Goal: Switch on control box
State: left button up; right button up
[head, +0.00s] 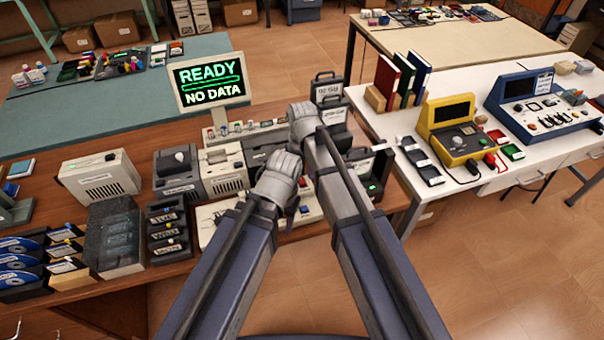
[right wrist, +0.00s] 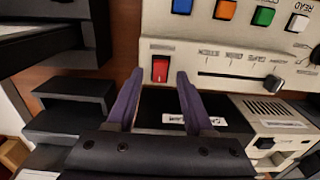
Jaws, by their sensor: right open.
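The control box is a cream panel (head: 309,211), mostly hidden behind my forearms in the head view. The right wrist view shows its face (right wrist: 222,57) with a red rocker switch (right wrist: 160,68), a slider with a dark knob (right wrist: 273,82), and blue, orange, green and white buttons above. My right gripper (right wrist: 160,76) is open and empty, its two purple fingers on either side of the red switch's line. Whether they touch the panel is unclear. My left gripper is mostly hidden behind its wrist (head: 280,180) in the head view; its jaws cannot be made out.
A display (head: 209,82) reads "READY" and "NO DATA". Grey and cream devices (head: 101,176) and dark boxes crowd the brown bench to the left. A white table (head: 470,190) at right holds a yellow device (head: 452,130) and a blue one (head: 540,105).

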aim_at(302, 180)
notch_tip(302, 180, up, 8)
jog(key=p, duration=0.7)
jog(key=shift+f, duration=0.25)
